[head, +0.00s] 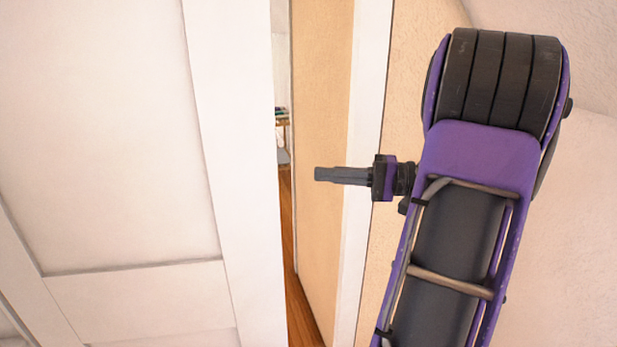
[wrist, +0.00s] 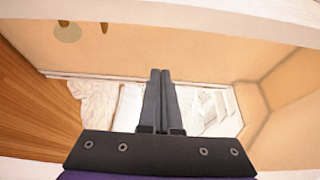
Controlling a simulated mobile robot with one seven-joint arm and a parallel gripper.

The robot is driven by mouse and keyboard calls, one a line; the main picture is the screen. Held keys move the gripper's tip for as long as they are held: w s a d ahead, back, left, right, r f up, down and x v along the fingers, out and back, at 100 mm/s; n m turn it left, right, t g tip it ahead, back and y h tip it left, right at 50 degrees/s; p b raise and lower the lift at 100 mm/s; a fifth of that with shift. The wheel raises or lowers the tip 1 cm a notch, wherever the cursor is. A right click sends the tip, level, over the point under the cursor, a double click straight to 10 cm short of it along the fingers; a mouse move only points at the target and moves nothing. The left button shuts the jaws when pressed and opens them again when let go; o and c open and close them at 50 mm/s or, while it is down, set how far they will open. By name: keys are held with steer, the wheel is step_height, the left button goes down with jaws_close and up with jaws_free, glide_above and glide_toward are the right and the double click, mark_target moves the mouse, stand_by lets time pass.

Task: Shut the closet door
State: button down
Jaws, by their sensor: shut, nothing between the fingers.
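The white panelled closet door (head: 110,130) fills the left of the head view. It stands ajar, with a narrow gap between its right edge and the white door frame (head: 368,150). My gripper (head: 316,174) points left in front of the gap, near the door's edge; a small space shows between the fingertips and the door in the picture. Its depth relative to the door is hard to tell. The fingers are together and empty, as the wrist view also shows (wrist: 160,72). No door handle is in view.
Through the gap, a tan inner wall (head: 318,90), wooden floor (head: 300,315) and a small shelf with items (head: 282,118) show. The wrist view shows pale, folded-looking things (wrist: 95,98) beyond the fingers. A cream wall stands behind my arm on the right.

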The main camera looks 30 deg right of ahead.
steer(key=w+a, duration=0.2)
steer(key=a, duration=0.6)
steer(key=shift+a, duration=0.2)
stand_by(0.4)
